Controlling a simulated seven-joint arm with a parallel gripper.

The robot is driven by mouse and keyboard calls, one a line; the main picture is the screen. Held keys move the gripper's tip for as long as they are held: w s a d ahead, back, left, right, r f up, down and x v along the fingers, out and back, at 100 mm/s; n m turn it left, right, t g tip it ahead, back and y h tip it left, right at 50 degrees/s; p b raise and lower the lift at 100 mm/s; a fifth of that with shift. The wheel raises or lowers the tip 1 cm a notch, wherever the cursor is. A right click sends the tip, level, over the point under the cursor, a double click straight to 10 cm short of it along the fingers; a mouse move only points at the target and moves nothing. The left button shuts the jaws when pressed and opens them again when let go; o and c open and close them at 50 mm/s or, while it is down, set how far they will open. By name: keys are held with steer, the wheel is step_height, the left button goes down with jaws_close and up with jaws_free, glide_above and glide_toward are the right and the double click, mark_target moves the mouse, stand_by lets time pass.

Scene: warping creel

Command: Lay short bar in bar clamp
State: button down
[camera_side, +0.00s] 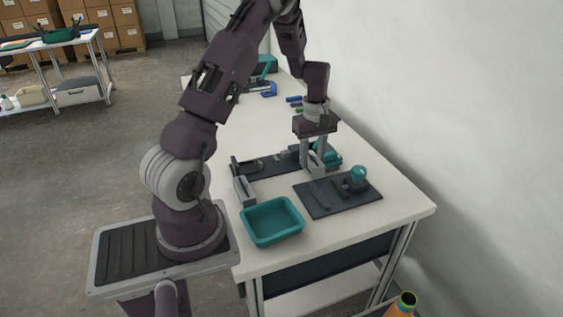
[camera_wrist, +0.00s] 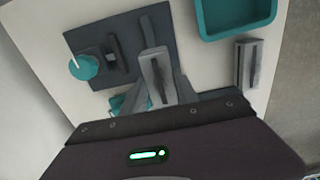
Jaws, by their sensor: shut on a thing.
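My gripper (camera_side: 312,172) is low over the bench, fingers down, at the back-left edge of a dark plate (camera_side: 365,197). The knob also shows in the side view (camera_side: 358,173).
A teal tray (camera_side: 272,221) sits at the front of the bench. Another dark plate with fittings (camera_side: 262,167) lies left of my gripper. A teal item (camera_side: 331,158) is partly hidden behind the fingers. A wall borders the right.

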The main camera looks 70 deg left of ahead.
steer(key=shift+w+d+f, duration=1.85)
steer(key=shift+w+f, duration=0.15)
steer(key=shift+w, duration=0.1)
steer(key=shift+f, duration=0.35)
steer(key=shift+f, duration=0.6)
steer(key=shift+f, duration=0.7)
steer(key=c, duration=0.6)
jaws_free()
